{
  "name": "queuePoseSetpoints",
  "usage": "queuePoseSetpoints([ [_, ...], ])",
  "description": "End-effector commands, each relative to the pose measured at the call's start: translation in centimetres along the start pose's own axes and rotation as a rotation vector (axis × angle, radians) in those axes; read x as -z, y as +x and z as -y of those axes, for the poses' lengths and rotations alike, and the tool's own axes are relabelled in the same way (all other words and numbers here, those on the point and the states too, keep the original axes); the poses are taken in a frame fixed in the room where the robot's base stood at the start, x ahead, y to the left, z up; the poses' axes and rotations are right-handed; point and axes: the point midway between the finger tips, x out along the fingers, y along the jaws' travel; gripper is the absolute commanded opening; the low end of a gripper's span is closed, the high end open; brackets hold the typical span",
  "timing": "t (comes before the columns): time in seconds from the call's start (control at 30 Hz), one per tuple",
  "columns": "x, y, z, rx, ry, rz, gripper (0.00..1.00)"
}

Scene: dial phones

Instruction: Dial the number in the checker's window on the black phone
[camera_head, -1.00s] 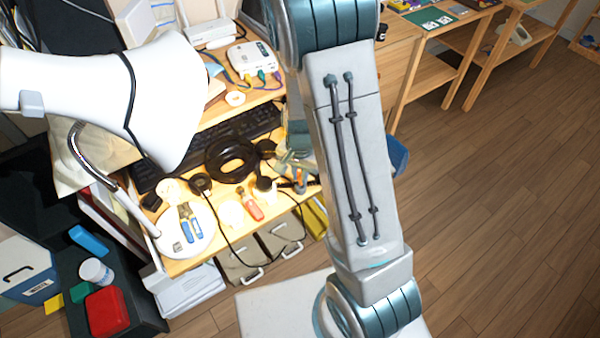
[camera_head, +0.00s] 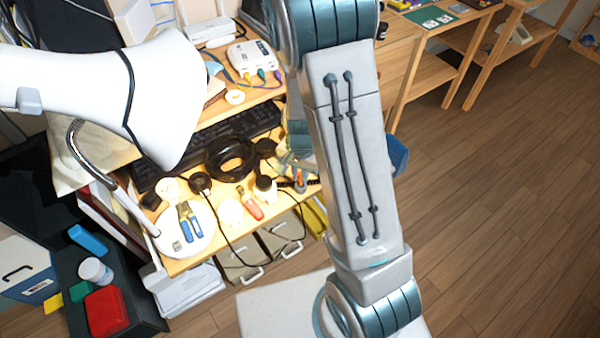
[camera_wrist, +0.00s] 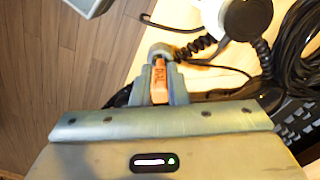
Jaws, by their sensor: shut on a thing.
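My gripper (camera_wrist: 160,78) is shut on a small orange piece (camera_wrist: 159,82) with dark lettering that I cannot read for sure. In the head view my gripper is low over the desk's front right, mostly hidden behind my arm, with a spot of orange (camera_head: 300,180) showing. A black coiled cord (camera_wrist: 200,45) runs just beyond the fingertips in the wrist view, beside a round black part (camera_wrist: 248,16). I cannot make out the black phone's body or dial. A white box with coloured plugs (camera_head: 250,60) stands at the back of the desk; no number is readable on it.
A white lamp (camera_head: 165,95) hangs over the desk's left. A black keyboard (camera_head: 240,125), a black cable coil (camera_head: 230,158), pliers (camera_head: 188,222) and a red-handled tool (camera_head: 250,204) lie on the desk. Open wooden floor (camera_head: 500,200) is at the right.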

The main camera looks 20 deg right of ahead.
Motion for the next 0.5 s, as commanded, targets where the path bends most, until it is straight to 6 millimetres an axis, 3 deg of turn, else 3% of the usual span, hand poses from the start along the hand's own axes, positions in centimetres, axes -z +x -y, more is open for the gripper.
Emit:
queuePoseSetpoints([
  [0.5, 0.0, 1.4, 0.0, 0.0, 0.0, 0.0, 0.0],
])
